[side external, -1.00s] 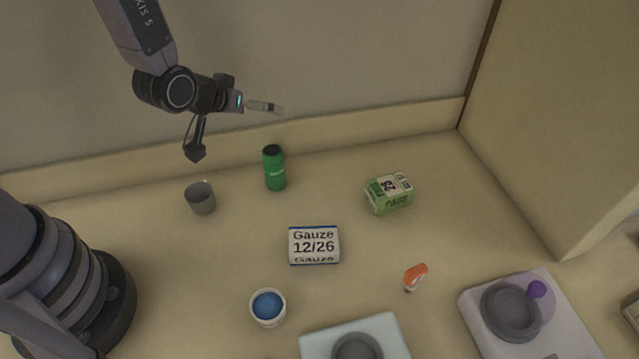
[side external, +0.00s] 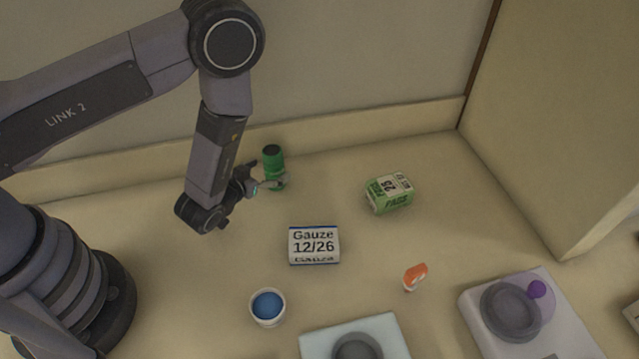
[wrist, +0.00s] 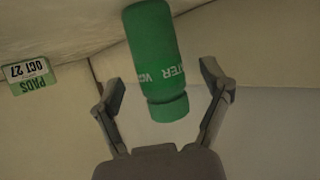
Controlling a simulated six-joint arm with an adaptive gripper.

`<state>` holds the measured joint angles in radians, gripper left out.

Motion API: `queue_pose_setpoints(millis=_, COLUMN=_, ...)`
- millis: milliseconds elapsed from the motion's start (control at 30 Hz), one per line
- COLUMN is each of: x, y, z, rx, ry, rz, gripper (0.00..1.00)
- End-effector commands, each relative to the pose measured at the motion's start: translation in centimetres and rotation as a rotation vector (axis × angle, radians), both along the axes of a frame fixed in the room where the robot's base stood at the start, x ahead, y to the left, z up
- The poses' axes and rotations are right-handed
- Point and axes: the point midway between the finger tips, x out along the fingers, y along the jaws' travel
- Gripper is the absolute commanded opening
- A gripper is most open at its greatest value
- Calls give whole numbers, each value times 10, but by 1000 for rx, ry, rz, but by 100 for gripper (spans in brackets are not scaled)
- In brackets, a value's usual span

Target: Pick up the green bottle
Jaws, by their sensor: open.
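In the wrist view the bottle (wrist: 158,60) appears upside down, with white lettering, between the two spread fingers of my gripper (wrist: 165,95). A gap shows on each side, so the fingers are open and not closed on it.
A green pads box (side external: 389,193) stands to the right, also in the wrist view (wrist: 30,75). A gauze box (side external: 314,246), blue-topped tub (side external: 268,307) and orange item (side external: 415,276) lie nearer. The back wall (side external: 380,60) is close behind the bottle.

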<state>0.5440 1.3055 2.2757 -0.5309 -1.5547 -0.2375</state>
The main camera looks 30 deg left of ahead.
Motion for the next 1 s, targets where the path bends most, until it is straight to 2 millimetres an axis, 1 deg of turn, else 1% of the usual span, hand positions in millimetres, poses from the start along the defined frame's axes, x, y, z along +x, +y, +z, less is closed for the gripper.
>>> queue_pose_setpoints(millis=33, x=7, y=0, z=-3, rx=-2, ry=-2, rz=2, gripper=77)
queue_pose_setpoints(millis=133, x=16, y=1, z=-7, rx=-1, ry=0, rz=1, gripper=77)
queue_pose_setpoints(millis=233, x=20, y=0, z=-8, rx=0, ry=1, rz=-1, gripper=77)
queue_pose_setpoints(millis=400, x=20, y=0, z=-8, rx=1, ry=1, rz=-1, gripper=77)
queue_pose_setpoints(millis=467, x=20, y=0, z=-8, rx=0, ry=1, rz=-1, gripper=71)
queue_pose_setpoints(millis=900, x=19, y=0, z=-8, rx=0, ry=1, rz=-1, gripper=14)
queue_pose_setpoints(millis=967, x=19, y=0, z=-8, rx=0, ry=1, rz=-1, gripper=6)
queue_pose_setpoints(millis=1000, x=20, y=0, z=-8, rx=0, ry=0, rz=-1, gripper=5)
